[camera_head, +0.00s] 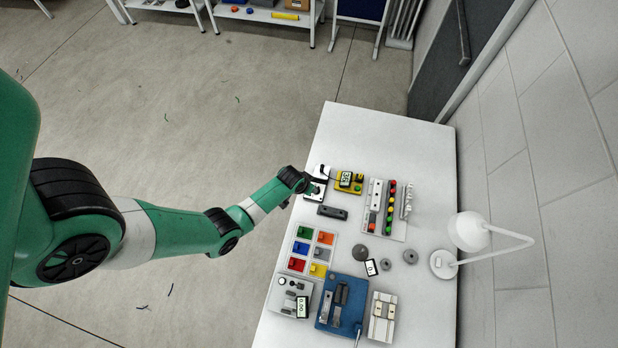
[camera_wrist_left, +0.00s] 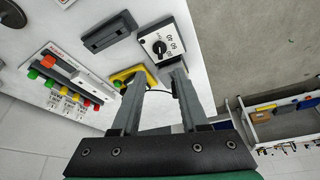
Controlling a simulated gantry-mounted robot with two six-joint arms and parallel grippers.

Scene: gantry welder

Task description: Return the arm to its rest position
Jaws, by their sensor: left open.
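My left arm (camera_head: 185,230) is green with black joints and reaches from the left over the near left edge of the white table (camera_head: 385,125). My left gripper (camera_head: 319,181) is small at the arm's end, over the table's left side. In the left wrist view its two grey fingers (camera_wrist_left: 155,82) are spread apart with nothing held between them. A white box with a black rotary knob (camera_wrist_left: 161,45) lies beyond the fingertips. A yellow device (camera_wrist_left: 124,77) is partly hidden behind one finger. Whether the fingers touch either is unclear. My right gripper is not in view.
A dark grey block (camera_head: 332,212), coloured bins (camera_head: 300,248), a board with coloured buttons (camera_head: 390,205), a blue fixture (camera_head: 341,305) and a white lamp (camera_head: 470,233) stand on the table. Open floor (camera_head: 200,110) lies left; a wall is right.

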